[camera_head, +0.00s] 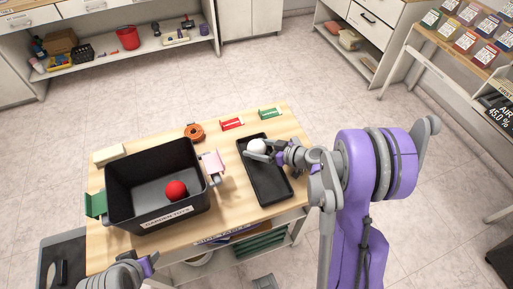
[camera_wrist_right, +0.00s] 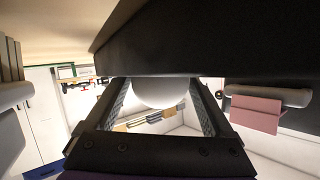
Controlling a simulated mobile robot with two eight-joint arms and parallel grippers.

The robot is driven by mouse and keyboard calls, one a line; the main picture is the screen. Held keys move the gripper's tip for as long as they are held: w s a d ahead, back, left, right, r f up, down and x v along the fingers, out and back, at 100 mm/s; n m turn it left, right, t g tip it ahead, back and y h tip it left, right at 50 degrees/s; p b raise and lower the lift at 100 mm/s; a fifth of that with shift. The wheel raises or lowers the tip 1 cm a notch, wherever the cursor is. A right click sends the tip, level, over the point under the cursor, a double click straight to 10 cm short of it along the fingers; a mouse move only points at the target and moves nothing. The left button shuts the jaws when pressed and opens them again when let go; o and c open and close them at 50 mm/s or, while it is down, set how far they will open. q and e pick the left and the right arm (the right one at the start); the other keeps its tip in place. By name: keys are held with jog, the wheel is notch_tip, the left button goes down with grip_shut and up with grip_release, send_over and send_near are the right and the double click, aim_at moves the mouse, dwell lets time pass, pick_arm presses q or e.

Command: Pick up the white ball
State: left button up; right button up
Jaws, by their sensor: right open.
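The white ball (camera_head: 257,147) sits in the far part of a shallow black tray (camera_head: 272,191) on the wooden table. My right gripper (camera_head: 272,149) reaches in from the right, with its fingertips at the ball. In the right wrist view the ball (camera_wrist_right: 160,93) shows between the two open fingers, partly cut off by a dark edge; I cannot tell whether either finger touches it. My left gripper (camera_head: 128,272) is low at the left, near the table's front edge, and its finger opening is unclear.
A deep black bin (camera_head: 160,220) with a red ball (camera_head: 176,190) stands left of the tray. An orange ring-shaped item (camera_head: 195,132), a red packet (camera_head: 232,124) and a green packet (camera_head: 270,113) lie near the back edge. Table surface between bin and tray is mostly clear.

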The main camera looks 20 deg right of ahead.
aim_at(258, 143)
jog(key=c, duration=1)
jog(key=shift+r, duration=0.1)
notch_tip(258, 143, up, 10)
jog(key=shift+f+p, duration=0.1)
jog(key=shift+p, duration=0.75)
